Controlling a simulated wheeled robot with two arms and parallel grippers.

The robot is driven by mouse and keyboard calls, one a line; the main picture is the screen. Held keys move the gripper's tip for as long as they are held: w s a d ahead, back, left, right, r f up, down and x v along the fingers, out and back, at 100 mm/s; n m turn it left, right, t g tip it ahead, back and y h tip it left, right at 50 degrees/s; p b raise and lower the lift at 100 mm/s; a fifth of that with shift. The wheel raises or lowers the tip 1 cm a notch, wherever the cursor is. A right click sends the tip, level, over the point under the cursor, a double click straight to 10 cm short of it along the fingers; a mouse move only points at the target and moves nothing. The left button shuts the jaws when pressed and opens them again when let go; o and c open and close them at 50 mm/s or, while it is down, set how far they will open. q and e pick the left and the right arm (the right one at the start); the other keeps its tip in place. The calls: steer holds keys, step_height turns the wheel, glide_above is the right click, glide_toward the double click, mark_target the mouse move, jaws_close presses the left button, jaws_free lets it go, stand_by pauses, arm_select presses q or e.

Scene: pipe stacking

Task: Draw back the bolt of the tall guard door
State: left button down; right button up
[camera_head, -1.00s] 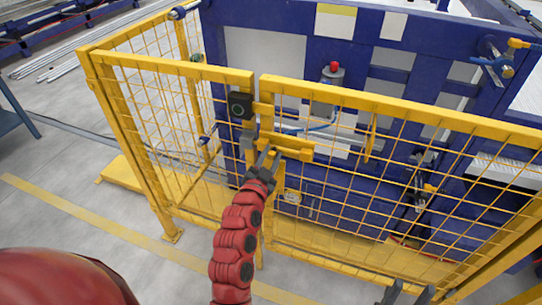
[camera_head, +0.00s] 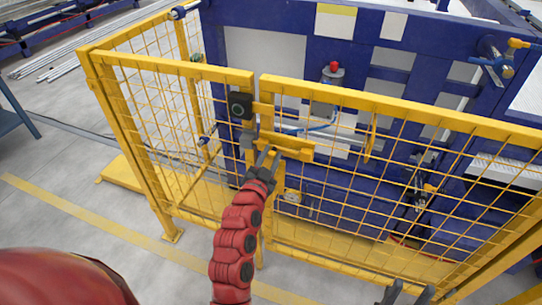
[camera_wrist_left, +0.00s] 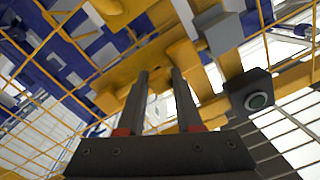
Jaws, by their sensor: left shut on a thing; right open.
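The yellow bolt (camera_head: 290,146) sits across the upper edge region of the yellow mesh guard door (camera_head: 400,112), by the gap to the left mesh panel. It also shows in the left wrist view (camera_wrist_left: 122,72). My left gripper (camera_head: 271,154) reaches up to the bolt from below, shut on part of it. In the left wrist view its two dark fingers (camera_wrist_left: 160,75) stand a little apart against the yellow bolt; the exact contact is hard to see. My right gripper (camera_head: 407,294) is open and empty at the bottom edge, partly cut off.
A black box with a green ring (camera_head: 241,105) is mounted left of the bolt, and it shows in the left wrist view (camera_wrist_left: 250,92). A grey block (camera_wrist_left: 218,30) is beside the bolt. The left mesh panel (camera_head: 170,120) and a blue machine (camera_head: 310,60) stand close. Floor at left is open.

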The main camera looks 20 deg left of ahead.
mark_target(294, 153)
arm_select(q)
steer(key=shift+r, duration=0.1)
steer(key=d+p, duration=0.2)
steer(key=d, duration=0.3)
steer(key=shift+d+r, duration=0.15)
steer(key=shift+d, duration=0.35)
steer(key=shift+a, duration=0.15)
steer(key=c, duration=0.9)
jaws_free()
steer(key=o, duration=0.3)
steer(key=shift+d, duration=0.25)
steer(key=shift+f, duration=0.2)
steer(key=shift+s+a, duration=0.1)
